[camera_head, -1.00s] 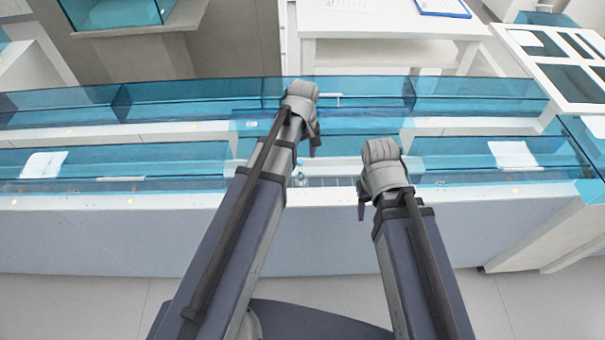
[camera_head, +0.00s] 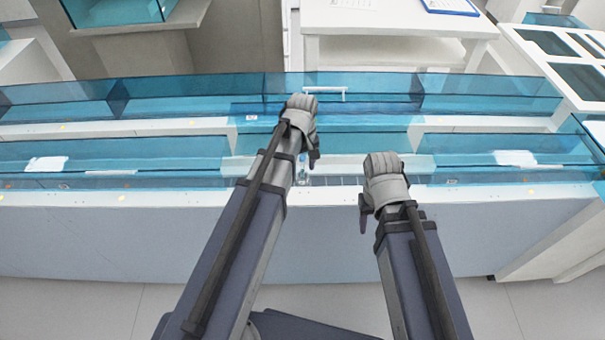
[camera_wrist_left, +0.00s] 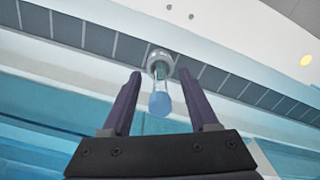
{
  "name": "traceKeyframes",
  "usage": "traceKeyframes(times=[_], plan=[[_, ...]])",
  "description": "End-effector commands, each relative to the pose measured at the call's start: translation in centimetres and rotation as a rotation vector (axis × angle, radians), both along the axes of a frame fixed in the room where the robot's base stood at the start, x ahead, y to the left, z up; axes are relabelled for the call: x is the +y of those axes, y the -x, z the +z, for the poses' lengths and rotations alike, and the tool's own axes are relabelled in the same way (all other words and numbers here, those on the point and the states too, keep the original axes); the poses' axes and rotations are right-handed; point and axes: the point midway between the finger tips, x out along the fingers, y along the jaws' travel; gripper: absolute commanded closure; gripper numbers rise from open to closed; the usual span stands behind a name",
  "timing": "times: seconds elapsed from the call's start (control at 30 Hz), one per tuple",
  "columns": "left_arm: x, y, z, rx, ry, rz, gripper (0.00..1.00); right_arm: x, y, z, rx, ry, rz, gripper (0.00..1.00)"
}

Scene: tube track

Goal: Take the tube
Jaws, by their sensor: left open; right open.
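The tube (camera_wrist_left: 160,80) is clear with a rounded blue end and a pale ring at its other end. In the head view a small clear part of the tube (camera_head: 304,170) shows next to my left gripper (camera_head: 313,155), by the front ledge. I cannot tell whether the fingers touch it. My right gripper (camera_head: 364,215) is to the right, in front of the ledge and apart from the tube; its jaws are mostly hidden.
Blue transparent panels (camera_head: 120,165) line the long white track counter (camera_head: 150,235) on both sides. White pads lie at left (camera_head: 46,163) and right (camera_head: 515,157). A white table (camera_head: 400,20) stands behind. Bare floor lies in front.

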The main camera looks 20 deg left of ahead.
Motion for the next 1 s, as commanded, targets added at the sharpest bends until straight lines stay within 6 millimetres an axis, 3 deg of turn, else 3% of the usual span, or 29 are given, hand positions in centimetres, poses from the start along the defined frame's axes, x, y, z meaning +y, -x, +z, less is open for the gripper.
traceKeyframes(times=[0.2, 0.7, 1.0], plan=[[-0.01, -0.01, 0.11, 0.0, 0.0, 0.0, 0.42, 0.0, 0.0, 0.1, 0.0, 0.0, 0.0, 0.5], [0.0, 0.0, 0.1, 0.0, 0.0, 0.0, 0.98, 0.0, 0.0, 0.1, 0.0, 0.0, 0.0, 0.5], [0.0, 0.0, 0.13, 0.0, 0.0, 0.0, 1.0, 0.0, 0.0, 0.13, 0.0, 0.0, 0.0, 0.5]])
